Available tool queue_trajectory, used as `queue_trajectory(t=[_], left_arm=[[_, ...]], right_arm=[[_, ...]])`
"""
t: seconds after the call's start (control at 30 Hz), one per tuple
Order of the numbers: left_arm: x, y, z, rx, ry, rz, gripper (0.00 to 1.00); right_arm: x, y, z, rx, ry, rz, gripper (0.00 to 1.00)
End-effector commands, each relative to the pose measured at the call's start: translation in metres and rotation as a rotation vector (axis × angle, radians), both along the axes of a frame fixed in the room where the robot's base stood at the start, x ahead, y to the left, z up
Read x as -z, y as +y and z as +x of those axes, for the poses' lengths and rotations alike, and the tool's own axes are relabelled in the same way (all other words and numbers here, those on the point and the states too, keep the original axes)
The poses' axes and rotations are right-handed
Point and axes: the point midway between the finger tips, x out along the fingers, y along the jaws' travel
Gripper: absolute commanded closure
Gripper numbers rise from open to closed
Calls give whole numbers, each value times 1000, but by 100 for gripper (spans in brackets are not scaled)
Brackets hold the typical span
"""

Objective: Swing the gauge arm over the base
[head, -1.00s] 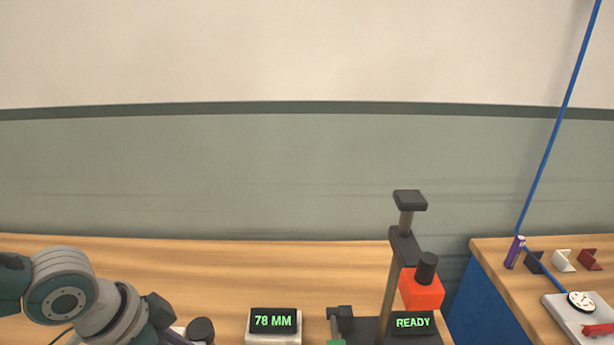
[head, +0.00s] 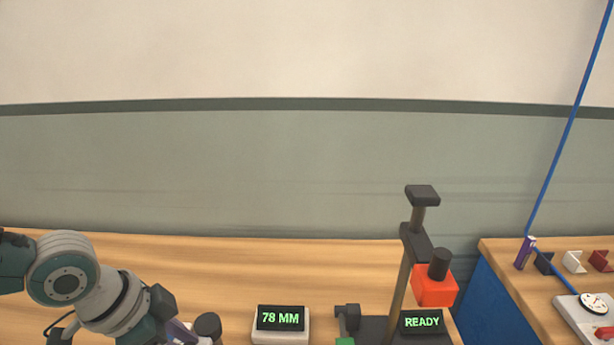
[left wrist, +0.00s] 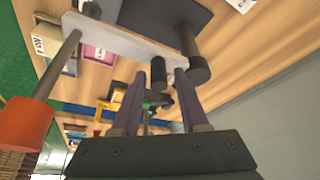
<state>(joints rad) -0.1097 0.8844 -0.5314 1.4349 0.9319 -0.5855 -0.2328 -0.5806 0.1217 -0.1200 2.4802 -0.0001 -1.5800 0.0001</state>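In the left wrist view, a pale grey flat bar (left wrist: 125,35), which looks like the gauge arm, runs across the top. It has a rod with an orange cylinder (left wrist: 25,124) at its left end and dark posts at its right end. A dark slab (left wrist: 195,12), perhaps the base, lies behind it. My left gripper (left wrist: 160,73) is open, with a short dark knob (left wrist: 158,68) showing between its fingertips; contact cannot be told. In the head view, a dark knob (head: 207,326) shows beside my left gripper at the bottom edge. My right gripper is out of view.
A display reading 78 MM (head: 281,318) stands on the wooden bench. Right of it is a post stand with an orange block (head: 434,288) and a READY display (head: 422,322). A blue-sided side bench (head: 490,290) holds small parts and a dial. The bench's back is clear.

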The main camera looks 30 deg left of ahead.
Motion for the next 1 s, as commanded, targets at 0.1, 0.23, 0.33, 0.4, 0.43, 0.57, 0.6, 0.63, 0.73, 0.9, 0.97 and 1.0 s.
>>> queue_trajectory(t=[0.1,0.23,0.33,0.4,0.43,0.57,0.6,0.63,0.73,0.9,0.97,1.0], left_arm=[[0,0,0,-1,1,-1,45],[0,-1,0,-1,0,-2,45],[-2,0,0,-1,0,-2,45],[-7,1,-2,0,0,-1,45],[-11,1,-4,0,1,0,45],[-34,6,-13,4,2,3,45],[-42,7,-16,5,2,3,45],[-48,8,-18,5,2,3,45],[-67,11,-25,5,3,3,45],[-87,15,-33,2,2,2,45],[-90,15,-34,1,2,0,45],[-92,15,-35,0,1,0,45]], right_arm=[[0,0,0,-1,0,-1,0],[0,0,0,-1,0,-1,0],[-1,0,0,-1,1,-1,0],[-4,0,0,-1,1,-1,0],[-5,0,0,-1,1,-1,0],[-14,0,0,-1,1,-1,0],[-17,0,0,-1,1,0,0],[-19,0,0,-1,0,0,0],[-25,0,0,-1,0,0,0],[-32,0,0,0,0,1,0],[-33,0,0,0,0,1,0],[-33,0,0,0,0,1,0]])
